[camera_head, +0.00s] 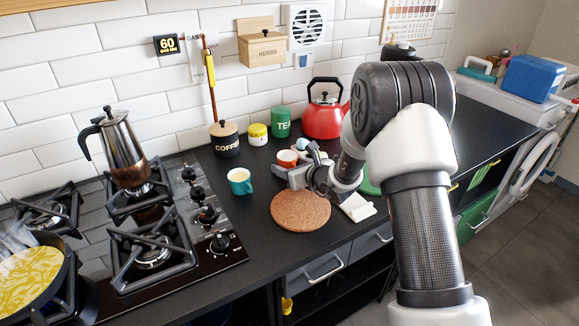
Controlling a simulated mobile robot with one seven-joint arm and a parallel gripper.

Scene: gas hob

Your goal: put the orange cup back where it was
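The orange cup (287,158) is in the head view, on or just above the black counter in front of the green tea canister. It is partly hidden by my gripper (294,163). My gripper reaches in from the right, low over the counter, with its fingers beside the cup. I cannot tell whether the fingers touch the cup or are closed on it. A round cork mat (300,212) lies bare in front of my gripper.
A teal cup (240,181) stands left of the mat. Behind are a coffee jar (225,140), a yellow jar (258,134), a green tea canister (281,122) and a red kettle (324,117). The gas hob (205,270) with a moka pot (122,150) is left.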

